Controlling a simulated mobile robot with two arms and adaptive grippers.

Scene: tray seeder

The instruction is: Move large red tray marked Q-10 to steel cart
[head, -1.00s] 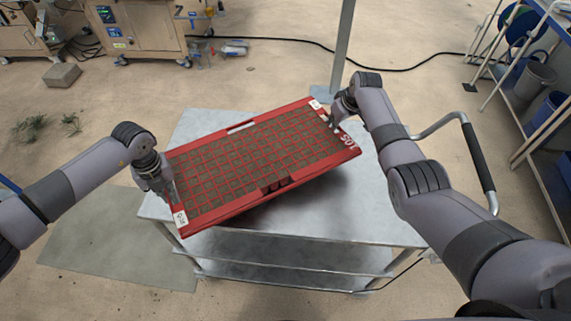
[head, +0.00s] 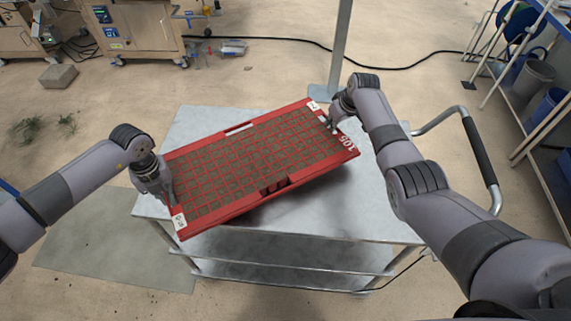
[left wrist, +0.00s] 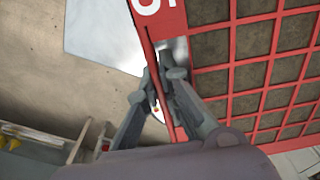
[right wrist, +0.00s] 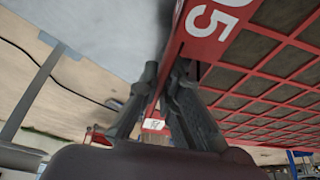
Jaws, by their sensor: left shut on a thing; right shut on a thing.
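The large red tray (head: 225,224) has a grid of soil-filled cells and white labels at two corners. It is held above the top of the steel cart (head: 320,221), turned at an angle to it, with a shadow beneath its near right side. Whether any edge touches the cart, I cannot tell. My left gripper (head: 169,197) is shut on the tray's left end; in the left wrist view its fingers (left wrist: 165,95) pinch the red rim. My right gripper (head: 335,125) is shut on the right end; its fingers (right wrist: 160,95) straddle the rim in the right wrist view.
The cart has lower shelves and a black push handle (head: 480,152) at right. A grey post (head: 340,50) stands behind it. A shelf with bins (head: 535,75) is at far right. Wooden machines (head: 135,30) stand at back left. A black cable (head: 410,68) crosses the floor.

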